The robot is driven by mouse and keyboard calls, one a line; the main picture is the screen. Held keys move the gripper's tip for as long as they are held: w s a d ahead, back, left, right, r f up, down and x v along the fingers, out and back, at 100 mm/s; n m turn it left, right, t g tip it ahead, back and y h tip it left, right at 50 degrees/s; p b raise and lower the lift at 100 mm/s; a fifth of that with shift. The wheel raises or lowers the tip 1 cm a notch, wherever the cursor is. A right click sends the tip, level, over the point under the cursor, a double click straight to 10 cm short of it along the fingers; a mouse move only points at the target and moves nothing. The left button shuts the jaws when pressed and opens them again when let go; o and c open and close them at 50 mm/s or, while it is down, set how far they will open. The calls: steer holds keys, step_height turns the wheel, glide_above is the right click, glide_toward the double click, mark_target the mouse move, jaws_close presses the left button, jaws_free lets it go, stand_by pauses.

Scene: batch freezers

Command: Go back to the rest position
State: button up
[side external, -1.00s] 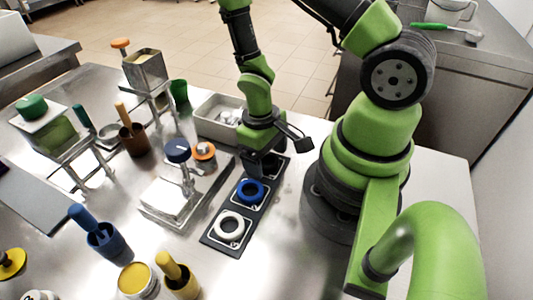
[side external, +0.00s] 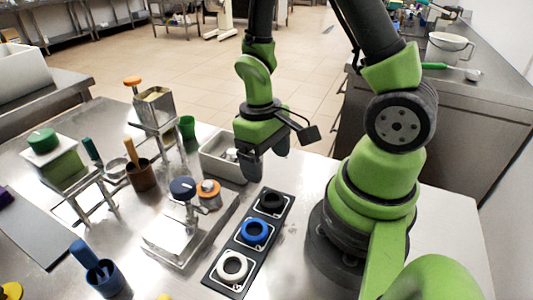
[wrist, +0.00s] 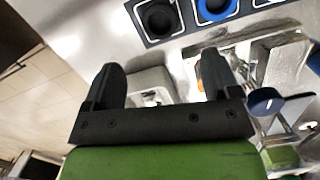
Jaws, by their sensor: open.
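My gripper (side external: 262,168) is open and empty, raised above the steel table beside a metal bin. In the wrist view its two dark fingers (wrist: 162,75) stand wide apart with nothing between them. Below it and toward the viewer lies a dark tray (side external: 213,276) with three ring-shaped pieces in a row. The black ring (side external: 271,202) is at the far end, the blue ring (side external: 254,231) in the middle and the white ring (side external: 232,266) nearest. The wrist view shows the black ring (wrist: 158,18) and blue ring (wrist: 215,6) apart from the fingers.
The metal bin (side external: 213,166) is just left of my gripper. A steel machine with a blue knob (side external: 183,188) stands left of the tray. Green-topped (side external: 43,140) and orange-topped (side external: 132,81) stands are farther left. A counter (side external: 480,110) is at the right.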

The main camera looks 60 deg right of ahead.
steer(key=s+a+r+t, duration=0.1)
steer(key=r+t, duration=0.1)
steer(key=r, duration=0.5)
steer(key=s+a+r+m+t+y, duration=0.1)
steer(key=a+r+t, duration=0.1)
steer(key=r, duration=0.5)
steer(key=s+a+r+t, duration=0.2)
steer(key=r+t, duration=0.2)
steer(key=r, duration=0.3)
steer(key=shift+m+y, duration=0.3)
steer(key=shift+m, duration=0.1)
